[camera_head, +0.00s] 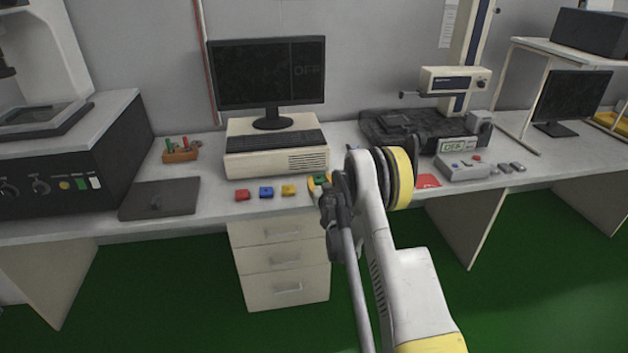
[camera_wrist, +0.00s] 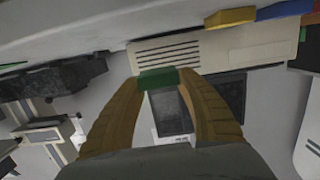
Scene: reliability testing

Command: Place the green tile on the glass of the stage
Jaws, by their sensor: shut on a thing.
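The green tile (camera_wrist: 158,78) is held between the two tan fingertips of my gripper (camera_wrist: 165,82) in the wrist view. In the head view the green tile (camera_head: 319,180) shows small at the tip of my gripper (camera_head: 314,184), just past the front right corner of the computer case. My arm hides part of it. A stage with a glass-like plate (camera_head: 42,116) lies on the machine at the far left. A second, dark stage (camera_head: 400,124) belongs to the measuring stand at the back right. Both are well apart from my gripper.
Red (camera_head: 242,195), blue (camera_head: 266,192) and yellow (camera_head: 288,190) tiles lie in a row on the bench. A computer case (camera_head: 250,160) with a monitor (camera_head: 265,65) stands behind. A dark flat plate (camera_head: 160,198) and a grey control box (camera_head: 463,167) also occupy the bench.

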